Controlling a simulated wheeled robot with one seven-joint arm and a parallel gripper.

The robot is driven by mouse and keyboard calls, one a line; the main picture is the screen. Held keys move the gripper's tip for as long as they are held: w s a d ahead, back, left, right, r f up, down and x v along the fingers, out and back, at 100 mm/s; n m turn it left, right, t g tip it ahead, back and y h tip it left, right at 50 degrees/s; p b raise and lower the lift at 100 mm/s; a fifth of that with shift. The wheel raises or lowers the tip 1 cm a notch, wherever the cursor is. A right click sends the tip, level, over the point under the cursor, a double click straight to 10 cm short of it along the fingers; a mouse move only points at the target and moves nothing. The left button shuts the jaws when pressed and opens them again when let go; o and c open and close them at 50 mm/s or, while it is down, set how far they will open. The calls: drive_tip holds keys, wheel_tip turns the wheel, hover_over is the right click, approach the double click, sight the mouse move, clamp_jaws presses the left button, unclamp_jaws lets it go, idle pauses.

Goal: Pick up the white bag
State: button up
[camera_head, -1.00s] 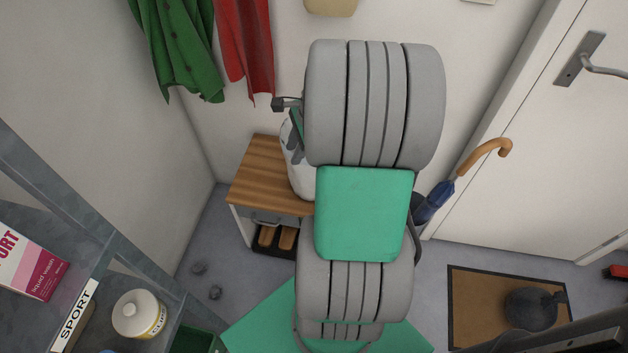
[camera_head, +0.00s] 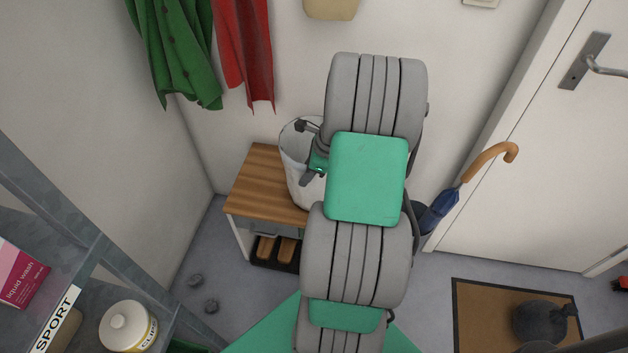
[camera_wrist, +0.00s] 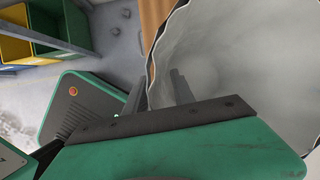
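The white bag (camera_head: 298,185) stands upright and open-topped on the wooden bench. My arm hides its right side in the head view. My gripper (camera_head: 308,152) is at the bag's top. In the wrist view the bag's pale inside (camera_wrist: 225,50) fills the right, with a dark rim line along its edge. My gripper's two dark fingers (camera_wrist: 158,90) are apart there. One finger is over the bag's inside and the other is outside its rim, with the rim edge running between them. Whether either finger touches the bag is unclear.
The wooden bench (camera_head: 257,182) has shoes on a low shelf below. Green (camera_head: 178,50) and red (camera_head: 243,55) garments hang on the wall to the left. An umbrella (camera_head: 465,185) leans by the door at right. A grey metal shelf (camera_head: 70,235) stands at front left.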

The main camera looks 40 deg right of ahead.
drive_tip(key=shift+c, duration=0.2)
clamp_jaws()
idle(1.1)
